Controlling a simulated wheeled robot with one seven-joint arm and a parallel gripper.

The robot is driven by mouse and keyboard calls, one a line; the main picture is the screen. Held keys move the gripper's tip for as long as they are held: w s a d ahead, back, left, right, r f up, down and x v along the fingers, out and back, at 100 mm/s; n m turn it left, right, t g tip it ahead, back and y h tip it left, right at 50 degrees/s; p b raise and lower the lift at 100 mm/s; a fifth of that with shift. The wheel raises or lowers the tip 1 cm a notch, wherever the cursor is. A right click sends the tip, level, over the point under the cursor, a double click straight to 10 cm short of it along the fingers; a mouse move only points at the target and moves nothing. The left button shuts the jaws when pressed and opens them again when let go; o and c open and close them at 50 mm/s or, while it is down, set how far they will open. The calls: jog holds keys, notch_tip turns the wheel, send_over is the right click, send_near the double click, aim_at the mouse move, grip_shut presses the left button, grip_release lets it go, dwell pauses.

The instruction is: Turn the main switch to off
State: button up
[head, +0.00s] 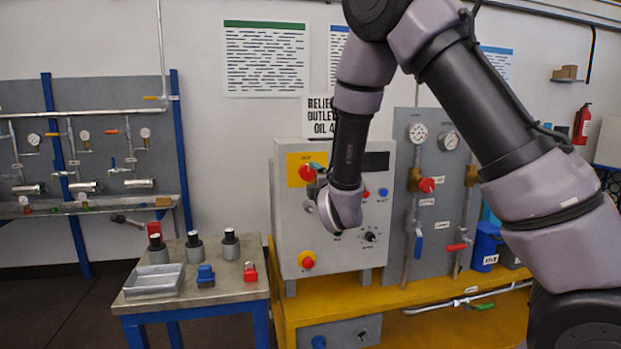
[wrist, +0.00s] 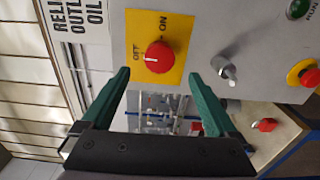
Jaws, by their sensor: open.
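The main switch is a red round knob (wrist: 158,57) on a yellow plate (wrist: 176,33) marked OFF and ON. In the wrist view a short white mark on the knob points left, to the side where OFF is printed. In the head view the knob (head: 306,173) is at the upper left of the grey control box (head: 330,250). My gripper (wrist: 158,75) is open and empty. Its two green fingers point at the panel, with the knob between and just beyond their tips. I see no contact. In the head view my arm partly hides the box front and the fingers.
A grey selector (wrist: 225,70) and a red button on yellow (wrist: 304,73) sit on the same panel. A table (head: 240,290) with a metal tray (head: 153,283) and several small parts stands left. Gauges and valves are mounted right of the box.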

jog(key=v, duration=0.4)
jog(key=shift+s, duration=0.25)
jog(key=shift+d, duration=0.1)
jog(key=s+d+r+m+g+h, duration=0.1)
jog(key=d+r+m+g, duration=0.1)
jog(key=d+r+m, duration=0.45)
jog(key=s+d+r+m+g+h, duration=0.1)
jog(key=d+r+m+g, duration=0.2)
jog(key=d+m, duration=0.55)
jog(key=s+d+r+m+g, duration=0.1)
jog(key=s+d+m, duration=0.2)
jog(key=s, duration=0.4)
jog(key=s+d+r+m+g, duration=0.2)
jog(key=s+d+m, duration=0.2)
jog(key=s, duration=0.4)
jog(key=s+d+r+m+g+h, duration=0.1)
jog(key=s+d+m+g, duration=0.1)
jog(key=s, duration=0.6)
jog(key=shift+d+r+m, duration=0.15)
jog(key=shift+d+m, duration=0.65)
jog(key=shift+d, duration=0.45)
jog(key=shift+s, duration=0.1)
